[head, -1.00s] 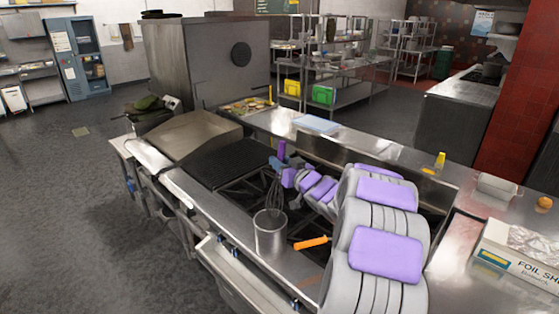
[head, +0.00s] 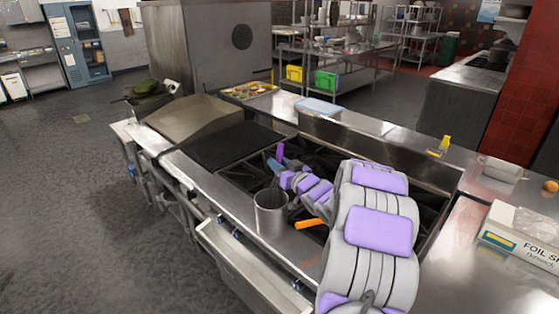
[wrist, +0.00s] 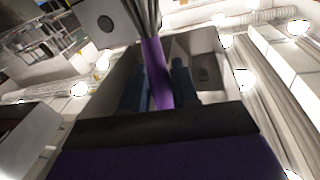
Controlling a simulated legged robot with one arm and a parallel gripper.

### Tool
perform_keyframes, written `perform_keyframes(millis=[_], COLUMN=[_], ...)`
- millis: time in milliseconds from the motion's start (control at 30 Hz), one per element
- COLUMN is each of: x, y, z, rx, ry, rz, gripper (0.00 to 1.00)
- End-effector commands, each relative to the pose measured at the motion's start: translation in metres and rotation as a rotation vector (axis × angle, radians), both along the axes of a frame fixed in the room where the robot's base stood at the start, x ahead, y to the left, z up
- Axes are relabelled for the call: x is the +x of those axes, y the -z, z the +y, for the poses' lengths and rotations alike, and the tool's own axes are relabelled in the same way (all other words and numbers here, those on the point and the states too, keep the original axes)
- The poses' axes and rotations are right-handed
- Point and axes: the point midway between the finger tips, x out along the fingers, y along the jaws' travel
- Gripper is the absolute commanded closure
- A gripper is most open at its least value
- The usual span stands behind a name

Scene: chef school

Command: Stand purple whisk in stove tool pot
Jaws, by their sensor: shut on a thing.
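The purple whisk's handle (head: 280,152) stands upright at the end of my arm in the head view. In the wrist view the purple handle (wrist: 157,72) passes between my two dark fingers, with the grey wires at the top edge. My gripper (head: 280,165) is shut on this handle. The stove tool pot (head: 271,215), a plain metal cylinder, stands on the stove's front ledge, just below and in front of my gripper.
An orange-handled tool (head: 309,223) lies right of the pot, partly behind my arm. Black burner grates (head: 240,180) lie behind the pot. A foil box (head: 520,237) stands on the right counter. A raised steel shelf (head: 350,130) runs behind the stove.

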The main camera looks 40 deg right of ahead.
Motion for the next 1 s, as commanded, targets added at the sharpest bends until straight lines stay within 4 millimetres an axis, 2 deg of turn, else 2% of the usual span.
perform_keyframes(millis=[100, 400, 867, 900, 1000], x=[0.001, 0.002, 0.002, 0.002, 0.002], y=[0.013, 0.033, 0.037, 0.037, 0.038], z=[0.002, 0.004, 0.005, 0.005, 0.005], rx=[0.002, 0.001, 0.000, 0.000, 0.001], ry=[0.000, 0.000, 0.000, 0.000, 0.000], rz=[0.001, 0.000, -0.001, -0.001, -0.001], gripper=[1.00, 1.00, 1.00, 0.69, 0.59])
